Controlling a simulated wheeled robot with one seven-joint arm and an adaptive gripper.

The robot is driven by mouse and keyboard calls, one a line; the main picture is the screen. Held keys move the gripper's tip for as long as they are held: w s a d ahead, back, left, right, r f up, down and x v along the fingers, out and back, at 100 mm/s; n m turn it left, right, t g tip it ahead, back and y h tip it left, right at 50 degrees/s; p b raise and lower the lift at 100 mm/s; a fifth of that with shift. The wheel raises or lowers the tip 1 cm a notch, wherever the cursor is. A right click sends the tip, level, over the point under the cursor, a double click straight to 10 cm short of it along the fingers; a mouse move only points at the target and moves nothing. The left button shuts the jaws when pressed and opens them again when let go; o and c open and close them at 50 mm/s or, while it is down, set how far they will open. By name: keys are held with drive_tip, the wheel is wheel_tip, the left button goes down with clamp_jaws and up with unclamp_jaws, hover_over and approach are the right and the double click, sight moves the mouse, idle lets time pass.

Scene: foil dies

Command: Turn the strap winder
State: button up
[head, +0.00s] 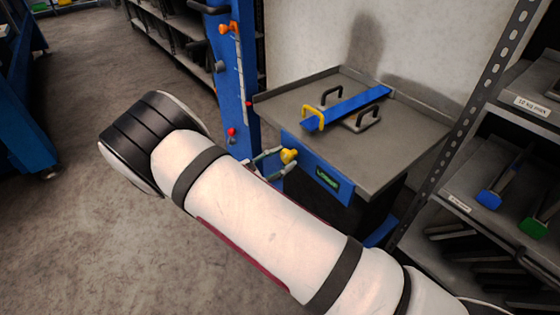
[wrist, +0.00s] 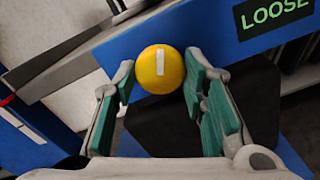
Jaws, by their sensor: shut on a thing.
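The strap winder looks to be the round yellow knob (head: 289,156) on the blue front panel of the metal bench. In the wrist view the knob (wrist: 152,80) faces me, with a white mark on it standing nearly upright. My gripper (wrist: 160,68) is shut on the knob, one green-padded finger on its left and one on its right. In the head view my white arm crosses the foreground and hides much of the gripper. A small display (wrist: 274,14) right of the knob reads LOOSE in green.
On the bench top (head: 420,140) lies a blue bar (head: 345,107) with black and yellow handles near it. A blue post (head: 235,80) stands left of the bench. A metal shelf (head: 480,180) stands close on the right. Open floor (head: 60,200) lies to the left.

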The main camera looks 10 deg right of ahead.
drive_tip(key=m, duration=0.4)
drive_tip(key=shift+m+b, duration=0.6)
drive_tip(key=shift+m, duration=1.7)
drive_tip(key=o, duration=1.2)
drive_tip(key=v, duration=1.2)
drive_tip(key=shift+c, duration=0.2)
